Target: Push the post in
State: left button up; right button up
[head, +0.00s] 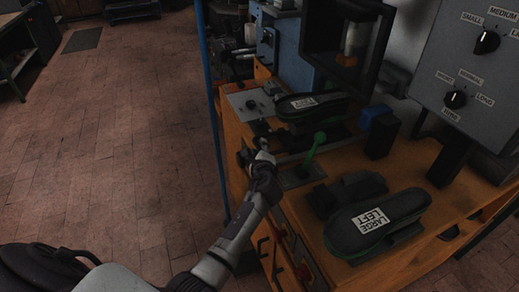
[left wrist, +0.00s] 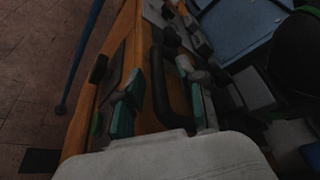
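My left gripper (head: 262,152) is at the left edge of the orange bench, beside the dark metal parts of the press (head: 262,132). It looks close to these parts; I cannot tell whether it touches them. I cannot tell for sure which part is the post. A green lever with a round knob (head: 319,137) stands tilted to the right of the gripper. In the left wrist view a black curved handle (left wrist: 158,85) runs along the orange bench side. My right gripper is not in view.
A black shoe form marked LARGE LEFT (head: 370,222) lies at the bench's front right, another shoe form (head: 309,104) farther back. A grey dial panel (head: 470,75) rises at right. A blue pole (head: 209,90) stands left; the brick floor there is clear.

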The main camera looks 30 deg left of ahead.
pick_arm(q)
jog(key=shift+s, duration=0.15)
jog(key=v, duration=1.1)
jog(key=shift+s+d, duration=0.2)
jog(key=shift+s, duration=0.1)
